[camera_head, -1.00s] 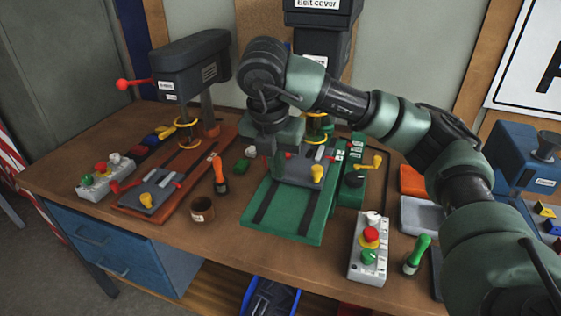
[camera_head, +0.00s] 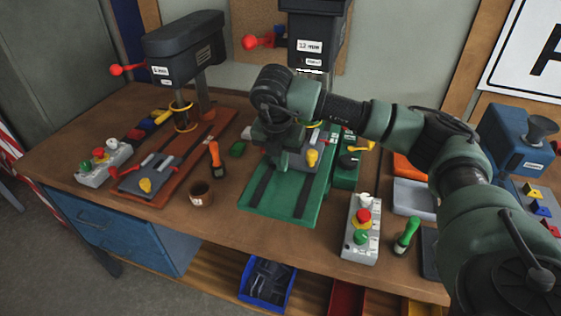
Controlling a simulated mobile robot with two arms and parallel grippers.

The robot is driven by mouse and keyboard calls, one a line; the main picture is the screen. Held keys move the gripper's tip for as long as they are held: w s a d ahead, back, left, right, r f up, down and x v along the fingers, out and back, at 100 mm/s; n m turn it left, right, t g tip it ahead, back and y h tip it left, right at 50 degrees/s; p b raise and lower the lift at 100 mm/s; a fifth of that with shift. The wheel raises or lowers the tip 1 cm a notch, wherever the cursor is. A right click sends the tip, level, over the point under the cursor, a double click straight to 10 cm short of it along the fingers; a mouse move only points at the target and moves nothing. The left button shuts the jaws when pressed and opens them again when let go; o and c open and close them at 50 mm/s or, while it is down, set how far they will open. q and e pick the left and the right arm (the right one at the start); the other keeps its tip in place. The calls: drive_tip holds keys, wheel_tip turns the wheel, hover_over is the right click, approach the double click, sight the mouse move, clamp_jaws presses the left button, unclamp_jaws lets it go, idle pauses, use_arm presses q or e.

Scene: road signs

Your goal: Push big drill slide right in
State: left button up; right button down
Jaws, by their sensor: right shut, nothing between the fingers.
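The big drill is the middle one, with a dark head (camera_head: 318,42) and a green base (camera_head: 285,200). The front part of the base, with two dark grooves, is bare. My right gripper (camera_head: 277,157) is shut and empty, pointing down at the left side of the slide and hiding part of it. I cannot tell if it touches the slide. My left gripper is not in view.
A smaller drill (camera_head: 185,45) with a brown base stands left. A button box (camera_head: 362,228) and a green-handled tool (camera_head: 407,236) are at right front. A blue bin (camera_head: 267,283) sits below.

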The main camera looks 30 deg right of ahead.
drive_tip(key=shift+w+d, duration=0.1)
drive_tip(key=w+d+b, duration=0.1)
drive_tip(key=w+d, duration=0.1)
drive_tip(key=w+d+b, duration=0.1)
drive_tip(key=d, duration=0.1)
drive_tip(key=shift+w+d+b, duration=0.15)
drive_tip(key=shift+w+b, duration=0.2)
drive_tip(key=shift+b, duration=0.05)
drive_tip(key=shift+w+d, duration=0.15)
drive_tip(key=shift+d, duration=0.05)
drive_tip(key=shift+r, duration=0.2)
